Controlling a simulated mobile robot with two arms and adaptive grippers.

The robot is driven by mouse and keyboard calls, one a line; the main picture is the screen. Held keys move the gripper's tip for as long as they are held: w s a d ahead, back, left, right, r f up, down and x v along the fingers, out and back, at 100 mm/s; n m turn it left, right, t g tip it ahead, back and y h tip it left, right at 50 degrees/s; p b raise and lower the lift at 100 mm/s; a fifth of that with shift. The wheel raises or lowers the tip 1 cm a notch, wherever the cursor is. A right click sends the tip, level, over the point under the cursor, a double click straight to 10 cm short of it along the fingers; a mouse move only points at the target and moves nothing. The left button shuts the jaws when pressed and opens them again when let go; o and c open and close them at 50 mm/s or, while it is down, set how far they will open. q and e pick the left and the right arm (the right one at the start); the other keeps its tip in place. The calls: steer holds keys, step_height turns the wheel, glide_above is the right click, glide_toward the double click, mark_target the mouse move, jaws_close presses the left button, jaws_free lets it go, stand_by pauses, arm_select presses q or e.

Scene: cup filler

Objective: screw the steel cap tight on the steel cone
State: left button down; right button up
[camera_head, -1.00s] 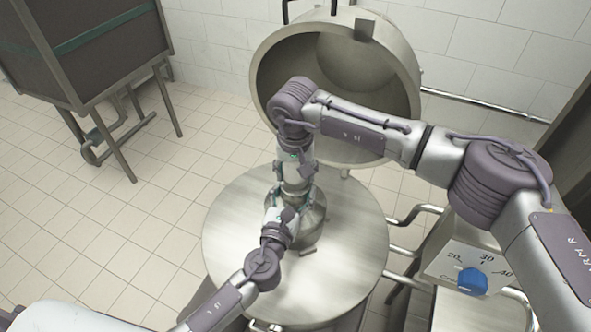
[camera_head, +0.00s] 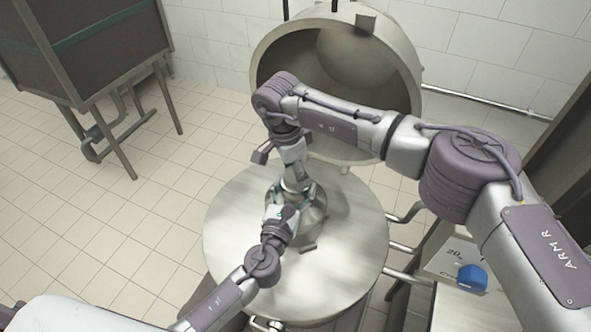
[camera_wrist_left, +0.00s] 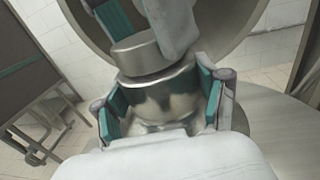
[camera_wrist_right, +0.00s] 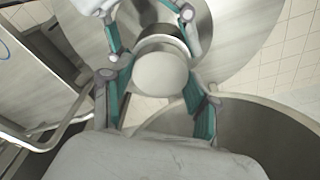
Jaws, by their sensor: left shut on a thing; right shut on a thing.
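The steel cone (camera_head: 313,224) stands on the round steel lid. My left gripper (camera_head: 284,210) is shut around the cone's upper part; its teal pads flank the shiny cone (camera_wrist_left: 160,97) in the left wrist view. The steel cap (camera_wrist_left: 136,52) sits at the cone's top, looking a little off to the left there. Whether it is seated or just above is unclear. My right gripper (camera_wrist_right: 160,100) is shut on the cap, whose round top (camera_wrist_right: 161,74) shows between its pads in the right wrist view. The cap is hidden in the head view.
The round steel lid (camera_head: 235,235) has bare room around the cone, with a small handle beside it. A large open steel vessel (camera_head: 268,62) stands behind. A control box with a blue knob (camera_head: 472,278) and pipes are at right. A dark framed cabinet (camera_head: 90,40) stands back left.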

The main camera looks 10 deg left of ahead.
steer(key=m, duration=0.5)
steer(key=shift+m+g, duration=0.3)
steer(key=shift+g, duration=0.1)
steer(key=m, duration=0.5)
steer(key=shift+w+g, duration=0.1)
steer(key=shift+g, duration=0.3)
steer(key=m, duration=0.5)
steer(key=shift+m+g, duration=0.3)
steer(key=m, duration=0.3)
steer(key=m+y, duration=0.1)
steer(key=m, duration=0.2)
steer(key=shift+w+m+g, duration=0.1)
steer(key=shift+m+g, duration=0.2)
steer(key=shift+m, duration=0.1)
steer(key=o, duration=1.3)
steer(key=shift+c, duration=0.2)
step_height(320, 180, up, 12)
steer(key=w, duration=0.1)
steer(key=shift+w+a, duration=0.15)
steer(key=shift+w, duration=0.2)
steer(key=shift+f, duration=0.1)
arm_select(q)
jaws_free()
